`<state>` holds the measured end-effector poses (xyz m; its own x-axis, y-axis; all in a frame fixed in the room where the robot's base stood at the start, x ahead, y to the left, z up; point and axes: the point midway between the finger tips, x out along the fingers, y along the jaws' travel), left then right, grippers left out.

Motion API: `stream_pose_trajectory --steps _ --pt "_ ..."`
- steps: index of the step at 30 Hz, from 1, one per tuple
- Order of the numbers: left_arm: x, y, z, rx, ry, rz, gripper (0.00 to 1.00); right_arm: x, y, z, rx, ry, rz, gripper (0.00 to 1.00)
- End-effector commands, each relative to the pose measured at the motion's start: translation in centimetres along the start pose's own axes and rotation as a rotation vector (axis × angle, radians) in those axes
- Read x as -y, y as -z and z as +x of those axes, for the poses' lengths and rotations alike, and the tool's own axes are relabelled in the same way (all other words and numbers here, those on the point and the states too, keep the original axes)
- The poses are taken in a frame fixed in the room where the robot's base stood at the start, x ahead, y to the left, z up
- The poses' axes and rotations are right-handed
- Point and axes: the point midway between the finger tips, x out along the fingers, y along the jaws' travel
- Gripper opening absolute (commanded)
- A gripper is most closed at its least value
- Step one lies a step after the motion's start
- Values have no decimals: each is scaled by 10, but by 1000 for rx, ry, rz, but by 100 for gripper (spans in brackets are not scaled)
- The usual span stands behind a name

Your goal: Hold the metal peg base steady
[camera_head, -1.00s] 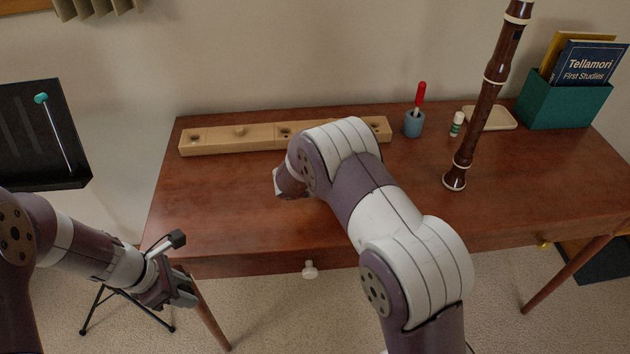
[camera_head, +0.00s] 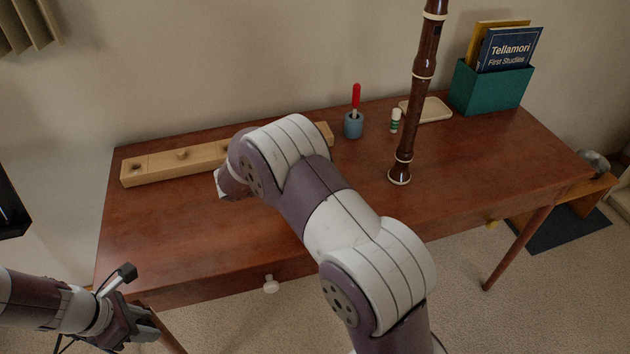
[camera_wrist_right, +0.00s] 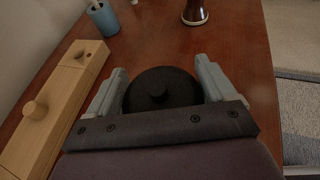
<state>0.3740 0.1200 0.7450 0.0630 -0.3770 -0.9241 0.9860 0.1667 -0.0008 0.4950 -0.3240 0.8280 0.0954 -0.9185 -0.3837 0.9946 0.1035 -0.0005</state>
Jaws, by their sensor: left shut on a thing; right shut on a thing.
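In the right wrist view, a dark round disc with a small knob on top, which looks like the metal peg base (camera_wrist_right: 158,92), sits on the brown desk. My right gripper (camera_wrist_right: 160,85) is shut on it, with one grey finger on each side. In the head view my own right arm hides this gripper and the base. My left gripper (camera_head: 148,328) is at the lower left, off the desk's front left corner. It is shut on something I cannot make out.
A long wooden block (camera_head: 200,160) with holes and a knob lies along the desk's back. A recorder (camera_head: 408,125) stands upright right of my right arm. Behind are a blue cup (camera_head: 354,125), small tube (camera_head: 396,120), tray (camera_head: 430,108) and green book box (camera_head: 490,88).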

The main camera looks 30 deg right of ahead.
Motion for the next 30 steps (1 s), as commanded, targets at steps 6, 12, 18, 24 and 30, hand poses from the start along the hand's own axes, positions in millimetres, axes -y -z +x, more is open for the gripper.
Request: stream_pose_trajectory --steps 6,12,18,24,30 --pt "0 -3 -6 0 0 0 4 0 -62 -26 1 -2 6 36" --pt "0 -4 -8 0 0 0 4 0 -102 -42 1 -2 4 36" --pt "0 -4 -9 0 0 0 4 0 -120 -50 1 -1 2 36" --pt "0 -4 -9 0 0 0 4 0 -123 -51 1 -1 1 36" --pt "0 -4 -9 0 0 0 4 0 -123 -51 2 -1 1 81"
